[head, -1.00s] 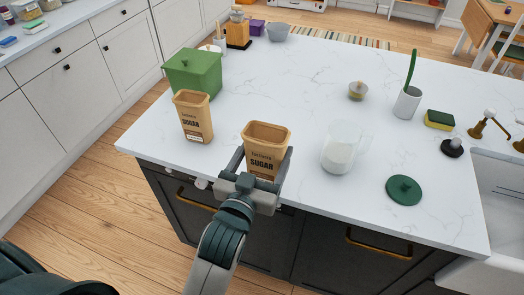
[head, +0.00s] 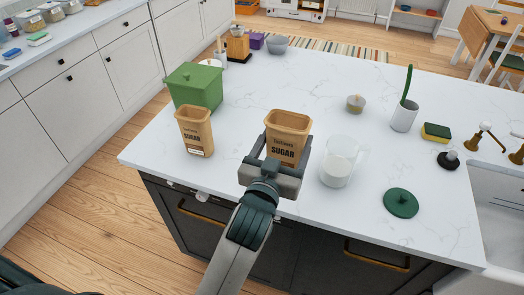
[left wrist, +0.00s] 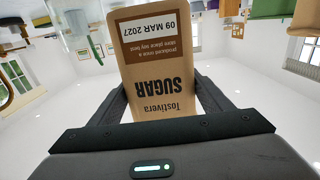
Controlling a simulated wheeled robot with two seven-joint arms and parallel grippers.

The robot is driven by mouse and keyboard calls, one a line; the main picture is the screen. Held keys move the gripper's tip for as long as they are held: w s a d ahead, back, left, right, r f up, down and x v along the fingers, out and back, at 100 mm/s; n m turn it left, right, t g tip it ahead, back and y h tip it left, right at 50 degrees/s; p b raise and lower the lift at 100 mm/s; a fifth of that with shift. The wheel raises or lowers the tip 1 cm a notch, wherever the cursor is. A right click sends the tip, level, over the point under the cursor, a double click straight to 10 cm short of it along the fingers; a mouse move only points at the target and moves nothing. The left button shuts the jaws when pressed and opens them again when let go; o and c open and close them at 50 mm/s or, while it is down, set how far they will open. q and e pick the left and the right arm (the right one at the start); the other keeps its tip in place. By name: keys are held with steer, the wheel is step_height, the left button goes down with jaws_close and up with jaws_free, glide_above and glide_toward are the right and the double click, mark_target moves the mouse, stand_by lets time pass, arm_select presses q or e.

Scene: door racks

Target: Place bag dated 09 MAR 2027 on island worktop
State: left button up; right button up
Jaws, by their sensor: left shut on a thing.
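A tan sugar bag (head: 287,125) with an open top is between the fingers of my left gripper (head: 278,158), over the near edge of the island worktop (head: 265,85). In the left wrist view my left gripper (left wrist: 162,98) is shut on the bag (left wrist: 155,65), which appears upside down with its label reading 09 MAR 2027. The bag's base is hidden in the head view, so I cannot tell whether it touches the worktop. A second sugar bag (head: 194,130) stands upright to the left, its date too small to read. My right gripper is not in view.
A green lidded box (head: 195,88) stands behind the second bag. A clear jug (head: 338,162) with white contents is just right of the held bag, and a green lid (head: 401,203) lies further right. The worktop's middle is clear.

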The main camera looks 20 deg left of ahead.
arm_select(q)
steer(key=w+a+f+p, duration=0.2)
steer(key=w+a+f, duration=0.4)
steer(key=a, duration=0.2)
steer(key=shift+p, duration=0.35)
steer(key=shift+a, duration=0.1)
step_height(320, 180, down, 4)
steer(key=shift+r+p, duration=0.2)
steer(key=shift+p, duration=0.65)
steer(key=shift+f, duration=0.2)
steer(key=o, duration=1.3)
